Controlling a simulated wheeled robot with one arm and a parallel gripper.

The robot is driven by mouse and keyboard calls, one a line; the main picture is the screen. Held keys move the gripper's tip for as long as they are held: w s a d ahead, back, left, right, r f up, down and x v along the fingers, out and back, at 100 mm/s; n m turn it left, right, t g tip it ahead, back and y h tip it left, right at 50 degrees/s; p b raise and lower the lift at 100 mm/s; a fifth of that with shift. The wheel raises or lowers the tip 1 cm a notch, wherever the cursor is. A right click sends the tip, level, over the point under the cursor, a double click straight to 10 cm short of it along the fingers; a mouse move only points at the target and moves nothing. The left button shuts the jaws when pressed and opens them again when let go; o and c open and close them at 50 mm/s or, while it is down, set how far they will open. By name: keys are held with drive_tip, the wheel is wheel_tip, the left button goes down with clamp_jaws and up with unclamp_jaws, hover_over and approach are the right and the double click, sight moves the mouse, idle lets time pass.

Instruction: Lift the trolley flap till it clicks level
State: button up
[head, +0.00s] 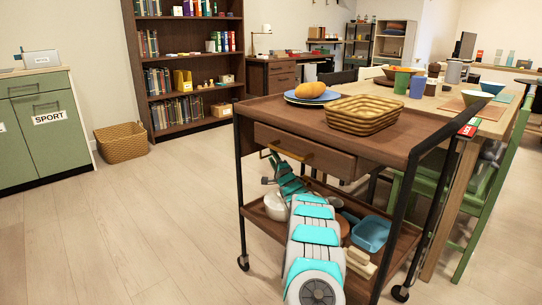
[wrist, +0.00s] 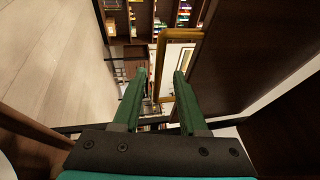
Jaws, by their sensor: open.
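The trolley (head: 258,107) has a brown wooden top, a lower shelf and black posts. A brass handle (head: 292,151) sits on its front panel (head: 320,158), which hangs upright below the top. I cannot tell whether this panel is the flap or a drawer front. A dark edge slopes along the right end of the top. My gripper (wrist: 160,74) is open. In the wrist view the brass handle (wrist: 163,58) appears between its fingertips, with a dark panel (wrist: 230,60) to the right. Contact cannot be told. In the head view my arm partly hides the lower shelf.
A woven basket (head: 360,115) and a plate (head: 311,99) with an orange-brown food item stand on the trolley top. A blue tub (head: 371,233) is on the lower shelf. A dining table (head: 440,97) and green chair (head: 480,185) stand close right.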

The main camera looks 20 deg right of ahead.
drive_tip(key=shift+w+d+r, duration=0.1)
drive_tip(key=shift+w+r, duration=0.1)
drive_tip(key=shift+w, duration=0.9)
clamp_jaws()
drive_tip(key=shift+f, duration=0.1)
idle(0.8)
